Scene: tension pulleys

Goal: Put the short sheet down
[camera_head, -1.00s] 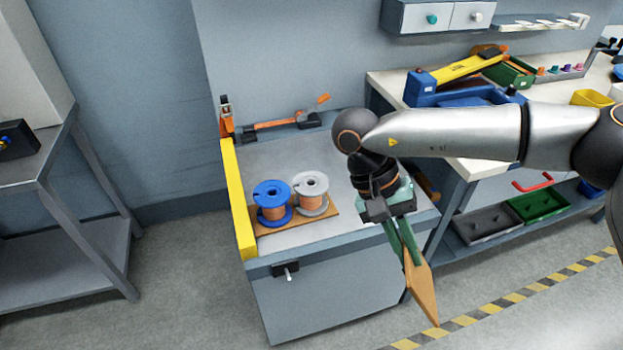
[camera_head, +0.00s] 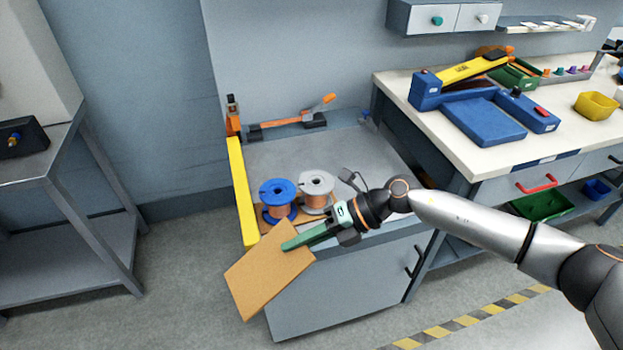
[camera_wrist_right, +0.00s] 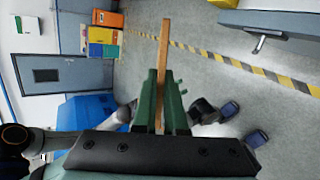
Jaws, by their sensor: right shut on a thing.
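The short sheet is a flat tan board (camera_head: 268,272), held tilted in front of the grey cabinet's left front edge. My right gripper (camera_head: 288,244) has green fingers and is shut on the sheet's upper right edge. In the right wrist view the sheet shows edge-on as a thin tan strip (camera_wrist_right: 163,75) between the green fingers (camera_wrist_right: 162,90). A blue spool (camera_head: 278,200) and a grey spool (camera_head: 317,192), both with copper wire, stand on a tan board on the cabinet top behind the gripper. My left gripper is not in view.
The cabinet top (camera_head: 290,155) has free room behind the spools. A yellow bar (camera_head: 242,190) runs along its left edge, and an orange-handled tool (camera_head: 290,120) lies at its back. A workbench (camera_head: 430,120) with a blue device stands at the right, a metal shelf (camera_head: 75,240) at the left.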

